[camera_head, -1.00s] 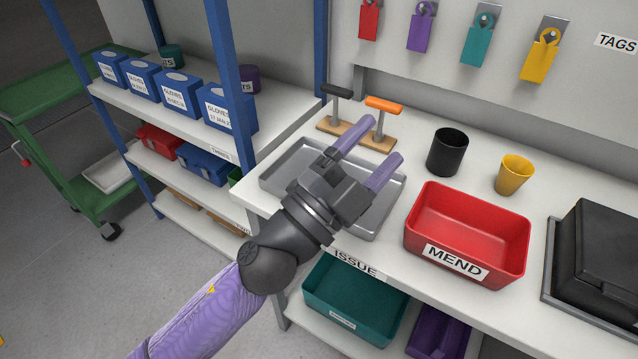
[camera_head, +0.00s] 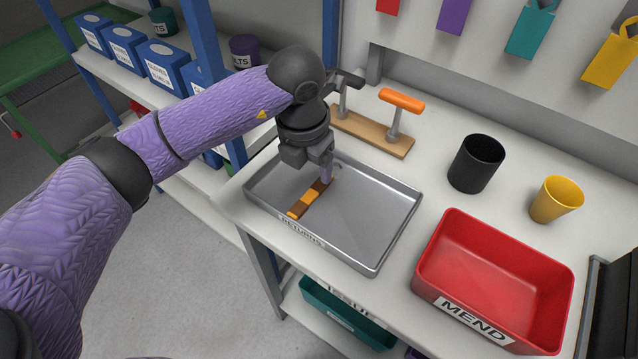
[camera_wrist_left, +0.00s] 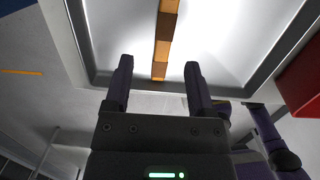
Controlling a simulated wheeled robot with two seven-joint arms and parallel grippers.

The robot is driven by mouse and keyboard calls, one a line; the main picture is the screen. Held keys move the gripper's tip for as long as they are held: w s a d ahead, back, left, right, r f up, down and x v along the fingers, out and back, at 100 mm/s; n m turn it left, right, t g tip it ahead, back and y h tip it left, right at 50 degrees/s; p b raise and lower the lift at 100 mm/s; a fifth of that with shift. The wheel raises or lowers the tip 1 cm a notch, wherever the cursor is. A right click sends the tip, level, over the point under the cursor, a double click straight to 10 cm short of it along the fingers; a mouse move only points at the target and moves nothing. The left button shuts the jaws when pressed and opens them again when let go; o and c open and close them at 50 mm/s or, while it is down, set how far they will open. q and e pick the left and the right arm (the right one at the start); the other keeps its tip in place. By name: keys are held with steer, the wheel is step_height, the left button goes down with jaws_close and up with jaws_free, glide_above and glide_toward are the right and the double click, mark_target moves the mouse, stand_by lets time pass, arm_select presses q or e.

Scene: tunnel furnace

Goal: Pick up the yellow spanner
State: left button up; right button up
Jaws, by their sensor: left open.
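A slim bar with orange-yellow and brown bands (camera_head: 309,199) lies in the grey metal tray (camera_head: 372,245) labelled RETURNS. I see no clear spanner shape; I cannot tell whether this bar is the yellow spanner. My left gripper (camera_head: 327,177) points down over the tray at the bar's far end, which it partly hides. In the left wrist view the gripper (camera_wrist_left: 158,75) is open and empty, its fingers apart on either side of the banded bar's line (camera_wrist_left: 162,48). I cannot tell the height between them. My right gripper is in neither view.
A wooden stand with an orange-handled tool (camera_head: 401,100) is just behind the tray. A red MEND bin (camera_head: 494,270), black cup (camera_head: 475,163) and yellow cup (camera_head: 556,199) stand to the right. A blue shelf post (camera_head: 205,45) is close on the left.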

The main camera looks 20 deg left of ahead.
mark_target(317, 187)
arm_select(q)
steer(key=f, duration=0.1)
steer(key=f+b, duration=0.1)
steer(key=f, duration=0.3)
steer(key=shift+w+d+b, duration=0.25)
steer(key=shift+d+b, duration=0.1)
steer(key=shift+d, duration=0.05)
steer(key=shift+w+f, duration=0.1)
steer(key=shift+f, duration=0.15)
steer(key=shift+r, duration=0.15)
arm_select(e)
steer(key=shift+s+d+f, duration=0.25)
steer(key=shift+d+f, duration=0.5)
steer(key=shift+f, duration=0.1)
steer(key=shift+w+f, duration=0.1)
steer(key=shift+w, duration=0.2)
arm_select(q)
steer(key=c, duration=0.8)
jaws_close()
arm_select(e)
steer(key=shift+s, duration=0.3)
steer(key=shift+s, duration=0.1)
